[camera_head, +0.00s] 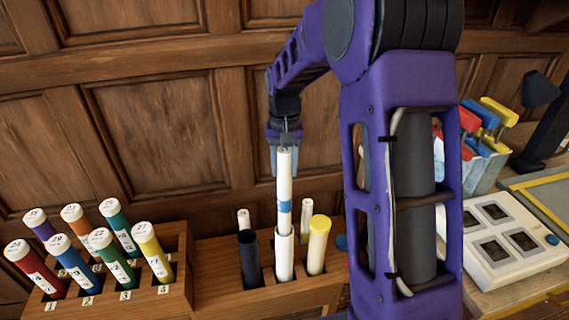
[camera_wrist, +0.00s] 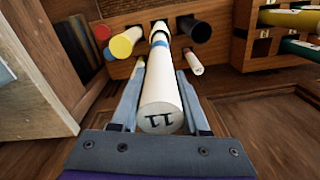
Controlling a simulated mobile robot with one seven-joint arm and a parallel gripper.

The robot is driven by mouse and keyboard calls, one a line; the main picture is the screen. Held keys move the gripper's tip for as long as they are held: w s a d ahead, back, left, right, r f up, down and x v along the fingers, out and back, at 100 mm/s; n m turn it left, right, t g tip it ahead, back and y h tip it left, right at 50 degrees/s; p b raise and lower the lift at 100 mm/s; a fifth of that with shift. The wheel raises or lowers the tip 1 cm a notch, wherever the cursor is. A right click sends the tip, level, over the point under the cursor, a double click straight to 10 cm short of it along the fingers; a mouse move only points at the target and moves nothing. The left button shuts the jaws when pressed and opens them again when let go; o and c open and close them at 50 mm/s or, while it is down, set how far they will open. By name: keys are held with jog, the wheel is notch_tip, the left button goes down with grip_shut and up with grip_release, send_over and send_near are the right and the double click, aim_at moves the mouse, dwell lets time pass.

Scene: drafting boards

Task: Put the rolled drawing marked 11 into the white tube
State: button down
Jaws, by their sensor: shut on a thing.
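The rolled drawing marked 11 (camera_wrist: 163,100) is a long white roll with a blue band, which also shows in the head view (camera_head: 284,188). My gripper (camera_wrist: 160,78) is shut on its upper part, a finger on each side, with the 11 end facing the wrist camera. In the head view my gripper (camera_head: 286,160) is above the wooden rack and the roll hangs upright below it. The white tube (camera_head: 284,258) stands in the rack directly under the roll. The roll's lower end meets the tube's mouth and seems to be inside it; how deep is hidden.
The wooden rack (camera_head: 310,294) also holds a dark tube (camera_head: 249,258) left, a yellow-capped tube (camera_head: 318,244) right and a thin white roll (camera_head: 243,220) behind. A left rack (camera_head: 150,304) holds several coloured tubes. A white box (camera_head: 508,240) stands right. A panelled wall is close behind.

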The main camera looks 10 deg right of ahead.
aim_at(285, 190)
jog(key=shift+f+b, duration=2.15)
jog(key=shift+f, duration=1.85)
jog(key=shift+c, duration=1.6)
grip_release()
notch_tip(285, 190, up, 18)
jog(key=p, duration=0.3)
jog(key=shift+f, duration=0.25)
